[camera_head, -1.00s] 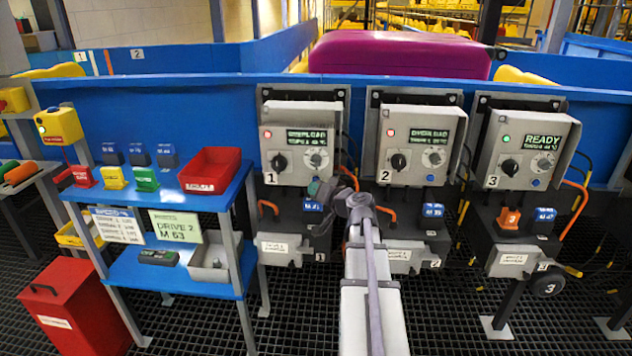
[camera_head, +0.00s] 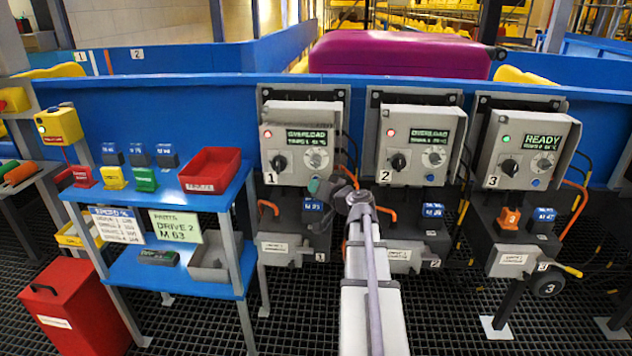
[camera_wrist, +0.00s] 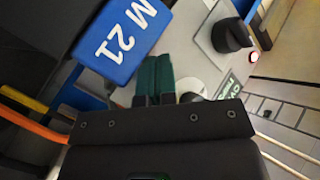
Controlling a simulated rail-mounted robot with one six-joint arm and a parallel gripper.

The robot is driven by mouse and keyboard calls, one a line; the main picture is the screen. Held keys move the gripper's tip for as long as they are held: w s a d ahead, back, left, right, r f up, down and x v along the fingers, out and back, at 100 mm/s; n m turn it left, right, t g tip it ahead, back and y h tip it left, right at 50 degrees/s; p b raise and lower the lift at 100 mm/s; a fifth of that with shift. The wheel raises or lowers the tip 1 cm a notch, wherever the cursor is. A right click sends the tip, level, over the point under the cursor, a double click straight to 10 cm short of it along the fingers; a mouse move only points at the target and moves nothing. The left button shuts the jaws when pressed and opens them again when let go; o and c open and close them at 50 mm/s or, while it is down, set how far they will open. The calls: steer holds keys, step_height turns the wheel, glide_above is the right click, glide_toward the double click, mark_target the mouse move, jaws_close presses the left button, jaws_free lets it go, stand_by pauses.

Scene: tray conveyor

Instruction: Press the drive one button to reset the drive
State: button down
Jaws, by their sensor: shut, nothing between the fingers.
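The drive one box (camera_head: 276,140) is grey, marked 1, with a lit red lamp, a black knob (camera_head: 280,163), a dial and a display reading OVERLOAD (camera_head: 307,138). My gripper (camera_head: 314,184) is at the lower right of this box, with its green fingers shut and empty. In the wrist view the shut fingers (camera_wrist: 155,70) point at the box face, beside the blue M 21 block (camera_wrist: 125,40). The black knob (camera_wrist: 232,36) shows at the upper right. The drive one button is not visible, apparently hidden by my fingers; I cannot tell whether they touch it.
The drive two box (camera_head: 410,150) also reads OVERLOAD with a red lamp; the drive three box (camera_head: 515,150) reads READY with a green lamp. Cables (camera_head: 352,150) hang right of box one. A blue shelf table (camera_head: 190,270) with a red bin (camera_head: 210,170) stands left.

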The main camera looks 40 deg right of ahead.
stand_by(0.5)
steer(key=shift+s+a, duration=0.5)
steer(key=shift+s+a, duration=1.75)
steer(key=shift+a, duration=0.1)
